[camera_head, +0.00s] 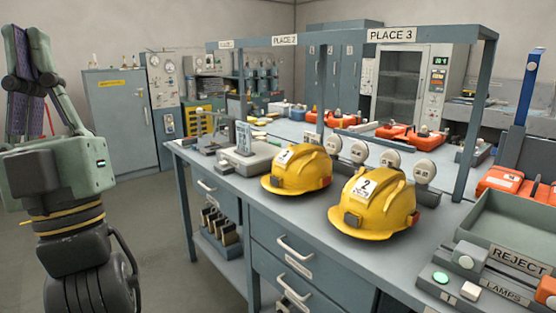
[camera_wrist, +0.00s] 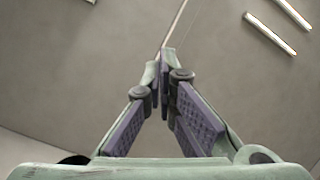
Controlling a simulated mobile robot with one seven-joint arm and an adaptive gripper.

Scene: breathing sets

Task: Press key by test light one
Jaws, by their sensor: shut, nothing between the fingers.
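A row of round white dial-like discs (camera_head: 390,160), possibly test lights, stands behind the helmets on the bench. Their numbers are too small to read, and I cannot tell which is test light one or see its key for certain. At the bench's right front, a panel carries a green round button (camera_head: 440,277) and a white square key (camera_head: 471,291), beside a label reading LAMPS (camera_head: 506,291). My gripper (camera_head: 27,32) is at the far left, raised, well apart from the bench. In the wrist view my gripper (camera_wrist: 163,62) points at the ceiling, fingers together and empty.
Two yellow helmets (camera_head: 372,205) stand on the grey bench (camera_head: 300,222), the nearer marked 2. A REJECT tray (camera_head: 500,225) is at right. An overhead frame (camera_head: 350,38) with place labels spans the bench. Open floor (camera_head: 165,260) lies between my arm and the bench.

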